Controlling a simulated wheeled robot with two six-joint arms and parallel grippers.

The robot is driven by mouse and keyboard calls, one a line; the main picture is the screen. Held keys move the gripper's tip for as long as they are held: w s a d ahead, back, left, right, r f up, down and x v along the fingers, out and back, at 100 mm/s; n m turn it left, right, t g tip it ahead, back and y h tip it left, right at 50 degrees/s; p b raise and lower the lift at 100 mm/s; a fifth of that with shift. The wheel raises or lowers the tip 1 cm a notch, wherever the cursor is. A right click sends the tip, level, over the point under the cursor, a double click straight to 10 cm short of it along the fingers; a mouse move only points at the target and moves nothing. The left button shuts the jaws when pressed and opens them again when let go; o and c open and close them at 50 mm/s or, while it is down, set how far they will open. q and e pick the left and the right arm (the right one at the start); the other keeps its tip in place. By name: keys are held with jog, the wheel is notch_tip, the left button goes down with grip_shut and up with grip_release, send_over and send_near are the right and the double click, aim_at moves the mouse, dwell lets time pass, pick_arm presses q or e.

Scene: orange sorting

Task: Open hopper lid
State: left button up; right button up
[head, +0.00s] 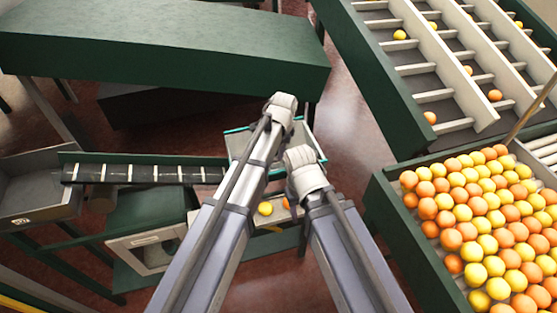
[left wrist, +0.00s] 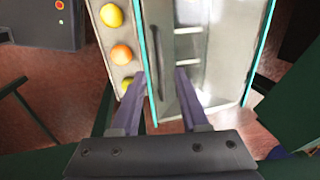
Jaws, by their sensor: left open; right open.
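The hopper lid (left wrist: 216,62) is a clear pane with teal edges in the left wrist view. A dark bar-like handle (left wrist: 153,62) runs along its left part. In the head view the hopper's teal-edged top (head: 237,142) is mostly covered by my arms. My left gripper (left wrist: 158,84) is open over the lid, one finger on each side of the handle's line; I cannot tell whether it touches. In the head view my left gripper (head: 281,110) is the higher one, fingers hidden. My right gripper (head: 306,170) is just below and right of it, its fingers hidden behind the wrist.
Several fruits, including an orange one (left wrist: 121,54), lie in a channel left of the lid. A conveyor (head: 150,173) is at the left, and a large green table (head: 170,55) behind. A bin of oranges (head: 480,225) and sorting lanes (head: 440,60) stand at the right.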

pick_arm(q)
jog(key=f+b, duration=0.2)
jog(key=f, duration=0.1)
jog(key=f+b, duration=0.2)
jog(key=shift+w+a, duration=0.2)
jog(key=shift+w, duration=0.2)
jog(key=shift+r, duration=0.1)
grip_shut()
dwell(0.9)
